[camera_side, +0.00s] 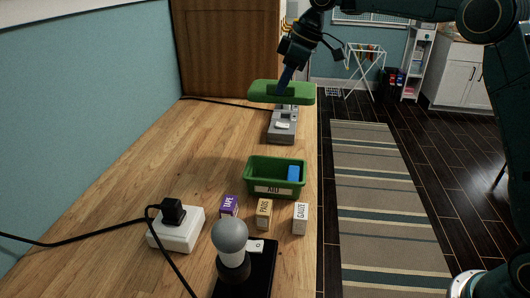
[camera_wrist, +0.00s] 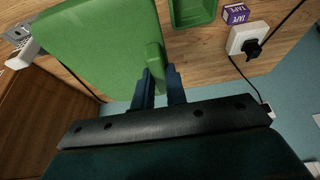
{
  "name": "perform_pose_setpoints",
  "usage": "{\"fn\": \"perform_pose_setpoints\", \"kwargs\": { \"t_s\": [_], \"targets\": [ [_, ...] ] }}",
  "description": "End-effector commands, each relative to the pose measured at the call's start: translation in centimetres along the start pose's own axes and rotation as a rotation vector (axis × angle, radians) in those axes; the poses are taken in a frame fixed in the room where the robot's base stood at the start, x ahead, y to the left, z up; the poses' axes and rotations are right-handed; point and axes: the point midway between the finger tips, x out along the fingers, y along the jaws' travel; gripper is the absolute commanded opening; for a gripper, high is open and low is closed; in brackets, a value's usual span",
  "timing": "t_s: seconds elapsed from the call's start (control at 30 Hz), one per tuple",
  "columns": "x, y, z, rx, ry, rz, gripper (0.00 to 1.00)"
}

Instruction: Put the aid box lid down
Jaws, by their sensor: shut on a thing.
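The green aid box lid (camera_side: 262,94) is held in the air by my gripper (camera_side: 284,86), above and beyond the box, over a grey device. In the wrist view my gripper (camera_wrist: 159,88) is shut on the raised handle of the lid (camera_wrist: 100,45). The open green aid box (camera_side: 262,180), labelled AID, stands on the wooden table (camera_side: 150,160) with a blue item (camera_side: 294,173) inside at its right. Part of the box (camera_wrist: 192,14) also shows at the top of the wrist view.
Purple TAPE (camera_side: 229,206), PADS (camera_side: 264,214) and GAUZE (camera_side: 300,218) boxes stand before the aid box. A light bulb (camera_side: 231,238), a white socket block (camera_side: 176,228) with black cables, and the grey device (camera_side: 282,127) are nearby. The table's left middle is clear.

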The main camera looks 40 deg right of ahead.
Motion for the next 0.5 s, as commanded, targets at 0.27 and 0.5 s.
{"fn": "perform_pose_setpoints", "kwargs": {
  "t_s": [0.27, 0.5],
  "targets": [
    [0.3, 0.9, 0.3, 0.0, 0.0, 0.001, 0.0],
    [1.5, 0.8, 0.8, 0.002, 0.0, -0.003, 0.0]
  ]
}}
